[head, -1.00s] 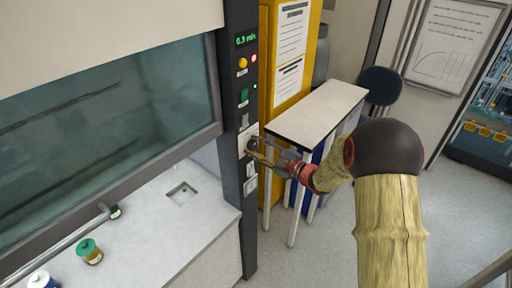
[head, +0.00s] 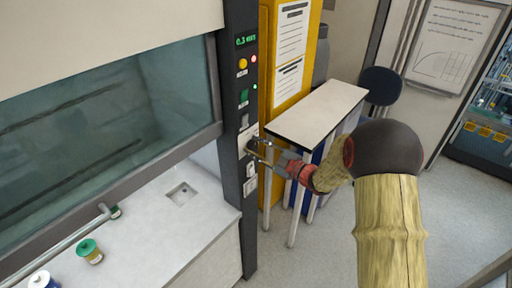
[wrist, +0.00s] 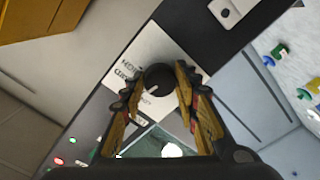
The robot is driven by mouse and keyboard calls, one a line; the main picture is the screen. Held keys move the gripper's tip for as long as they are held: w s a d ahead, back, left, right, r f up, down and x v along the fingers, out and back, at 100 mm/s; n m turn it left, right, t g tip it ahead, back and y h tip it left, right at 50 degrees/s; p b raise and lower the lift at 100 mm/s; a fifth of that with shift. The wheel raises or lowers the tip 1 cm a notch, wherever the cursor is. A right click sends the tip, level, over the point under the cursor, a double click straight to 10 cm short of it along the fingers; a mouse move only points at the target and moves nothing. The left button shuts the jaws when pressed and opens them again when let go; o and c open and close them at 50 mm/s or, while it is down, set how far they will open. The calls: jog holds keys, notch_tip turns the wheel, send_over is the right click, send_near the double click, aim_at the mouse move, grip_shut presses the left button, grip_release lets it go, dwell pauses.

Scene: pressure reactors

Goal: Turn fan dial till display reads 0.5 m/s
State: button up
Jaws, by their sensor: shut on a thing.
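The fan dial (wrist: 157,77) is a round dark knob on a white labelled plate (wrist: 135,52) in the wrist view. My gripper (wrist: 155,84) has a finger on each side of the dial and is shut on it. In the head view my gripper (head: 256,146) reaches the dark control post from the right, and its fingers mostly hide the dial. The green display (head: 246,41) at the top of the post appears to start with 0.3; the text after it is too small to read surely.
The post (head: 232,110) also carries a yellow button (head: 242,64), a green switch (head: 244,96) and sockets below. The fume hood's glass sash (head: 110,100) is at left. A white-topped table (head: 318,110) stands close to my arm at right.

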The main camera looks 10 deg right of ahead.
jog(key=m+p, duration=0.1)
jog(key=m, duration=0.3)
jog(key=shift+m+p, duration=0.5)
jog(key=shift+m, duration=0.8)
jog(key=o, duration=1.1)
jog(key=shift+c, duration=0.2)
jog(key=shift+o, duration=0.4)
jog(key=v, duration=1.2)
